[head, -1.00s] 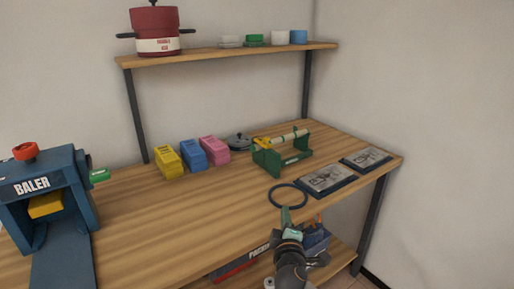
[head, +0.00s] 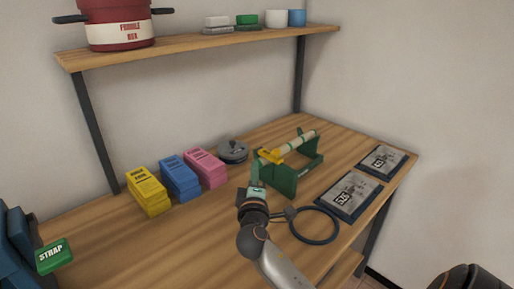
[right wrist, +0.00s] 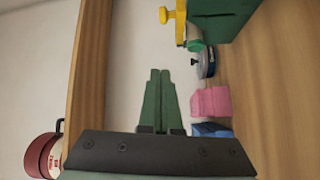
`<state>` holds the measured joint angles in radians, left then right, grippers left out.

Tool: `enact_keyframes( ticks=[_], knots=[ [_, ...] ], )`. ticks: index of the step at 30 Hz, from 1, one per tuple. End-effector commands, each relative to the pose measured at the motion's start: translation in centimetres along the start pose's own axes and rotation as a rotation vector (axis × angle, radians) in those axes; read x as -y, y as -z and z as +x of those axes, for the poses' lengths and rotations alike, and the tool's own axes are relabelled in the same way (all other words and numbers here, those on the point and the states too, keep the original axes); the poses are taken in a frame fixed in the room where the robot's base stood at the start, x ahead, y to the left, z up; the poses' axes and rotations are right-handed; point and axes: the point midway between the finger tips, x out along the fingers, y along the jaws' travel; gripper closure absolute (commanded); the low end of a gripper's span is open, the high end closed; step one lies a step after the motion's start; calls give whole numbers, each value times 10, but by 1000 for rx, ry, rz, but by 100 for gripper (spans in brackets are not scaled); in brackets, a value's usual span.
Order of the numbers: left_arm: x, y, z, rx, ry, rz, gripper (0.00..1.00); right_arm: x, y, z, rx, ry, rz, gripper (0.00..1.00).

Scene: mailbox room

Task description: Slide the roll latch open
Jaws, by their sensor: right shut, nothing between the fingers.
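The roll latch (head: 270,156) is a yellow piece at the left end of a pale roll (head: 298,143). The roll rests in a green stand (head: 311,168) on the wooden table. In the right wrist view the yellow latch (right wrist: 180,22) shows at the top, with its knob sticking out to the left. My right gripper (head: 256,172) has its green fingers together and empty, just left of and in front of the stand. In the right wrist view its fingertips (right wrist: 160,72) are apart from the latch. My left gripper is out of view.
Yellow (head: 149,193), blue (head: 180,178) and pink (head: 206,168) blocks and a grey lid (head: 233,152) sit left of the stand. A dark ring (head: 314,240) and two dark trays (head: 350,195) lie to the right. A shelf (head: 190,47) hangs above.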

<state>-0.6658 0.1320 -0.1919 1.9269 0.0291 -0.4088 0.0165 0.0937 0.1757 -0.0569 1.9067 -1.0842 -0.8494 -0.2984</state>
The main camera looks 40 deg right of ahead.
Motion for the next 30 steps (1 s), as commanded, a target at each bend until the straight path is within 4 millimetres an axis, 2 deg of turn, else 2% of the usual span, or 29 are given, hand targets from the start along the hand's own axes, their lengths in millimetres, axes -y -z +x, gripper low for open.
enact_keyframes(
  ticks=[10, 14, 30],
  knots=[
    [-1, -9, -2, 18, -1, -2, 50, 0, 0, 1, 0, 0, 0, 100],
    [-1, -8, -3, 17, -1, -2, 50, 0, 0, 9, -1, -1, -2, 100],
    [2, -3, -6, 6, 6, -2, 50, -1, 0, 100, 1, -1, -1, 100]
  ],
)
